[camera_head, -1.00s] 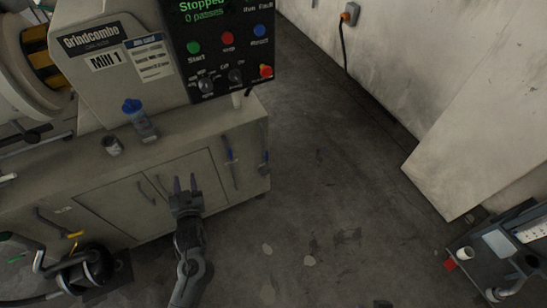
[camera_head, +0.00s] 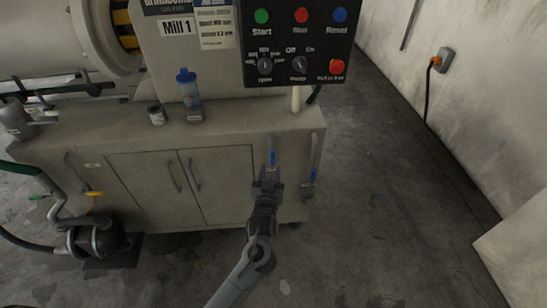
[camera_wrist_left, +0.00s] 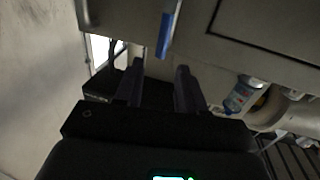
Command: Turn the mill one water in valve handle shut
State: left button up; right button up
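Two pipes with blue valve handles run down the right end of the Mill 1 cabinet. The left blue handle (camera_head: 272,158) points up and down along its pipe; the right blue handle (camera_head: 309,176) is lower, near the cabinet corner. I cannot read which one is water in. My left gripper (camera_head: 267,176) is just below and in front of the left handle, overlapping its lower part in the head view. In the left wrist view, its two fingers (camera_wrist_left: 159,82) are apart with nothing between them, and a blue handle (camera_wrist_left: 165,35) shows beyond the tips. My right gripper is out of view.
The cabinet (camera_head: 225,180) has two doors with handles. A black pump (camera_head: 95,238) sits at left.

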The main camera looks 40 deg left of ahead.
aim_at(272, 155)
pick_arm(q)
jog(key=b+x, duration=0.3)
jog(key=x, duration=0.5)
jog(key=shift+w+a+r, duration=0.1)
jog(key=shift+w+a, duration=0.15)
jog(key=shift+a, duration=0.05)
grip_shut()
